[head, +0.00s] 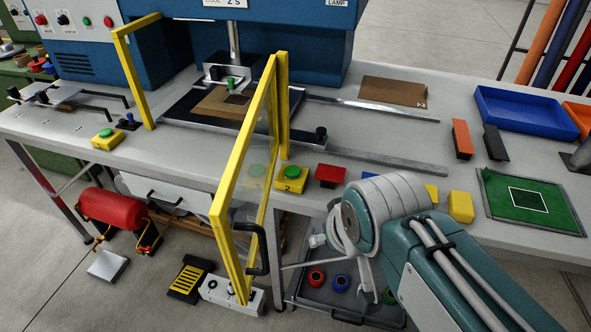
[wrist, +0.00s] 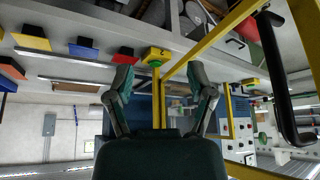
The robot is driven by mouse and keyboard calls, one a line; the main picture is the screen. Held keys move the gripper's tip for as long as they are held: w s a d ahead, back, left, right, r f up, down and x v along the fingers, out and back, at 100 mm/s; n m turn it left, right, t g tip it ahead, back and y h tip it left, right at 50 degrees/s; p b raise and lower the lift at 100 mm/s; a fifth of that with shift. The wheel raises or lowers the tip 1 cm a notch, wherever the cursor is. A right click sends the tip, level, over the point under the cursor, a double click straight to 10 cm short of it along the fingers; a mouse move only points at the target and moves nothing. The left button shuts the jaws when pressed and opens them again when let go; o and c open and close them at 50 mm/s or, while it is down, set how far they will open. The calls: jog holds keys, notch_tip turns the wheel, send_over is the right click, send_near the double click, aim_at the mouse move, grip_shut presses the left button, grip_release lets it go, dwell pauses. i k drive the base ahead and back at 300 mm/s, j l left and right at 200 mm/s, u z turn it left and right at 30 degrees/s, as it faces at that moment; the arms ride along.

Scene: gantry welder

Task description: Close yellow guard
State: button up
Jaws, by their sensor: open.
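The yellow guard (head: 229,185) is a yellow-framed door with a clear pane. In the head view it stands swung out from the press, past the table's front edge, beside the right yellow post (head: 283,110). Its black handle (head: 258,250) is low on the near side. In the wrist view, which is upside down, the guard's yellow bar (wrist: 215,38) and black handle (wrist: 285,85) are to the right of my gripper (wrist: 163,82). My gripper is open, with nothing between its fingers and apart from the handle. In the head view my arm hides most of it.
Green-button boxes (head: 291,178) (head: 107,139) sit along the table's front edge. The press plate holds a brown piece (head: 222,103). Colored blocks, a blue tray (head: 525,110) and a green mat (head: 528,200) lie to the right. A footswitch (head: 187,282) is on the floor.

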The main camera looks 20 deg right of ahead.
aim_at(218, 217)
jog(key=u, duration=0.45)
jog(key=k+u, duration=0.1)
jog(key=k, duration=0.2)
jog(key=k+j+u, duration=0.15)
jog(key=k, duration=0.2)
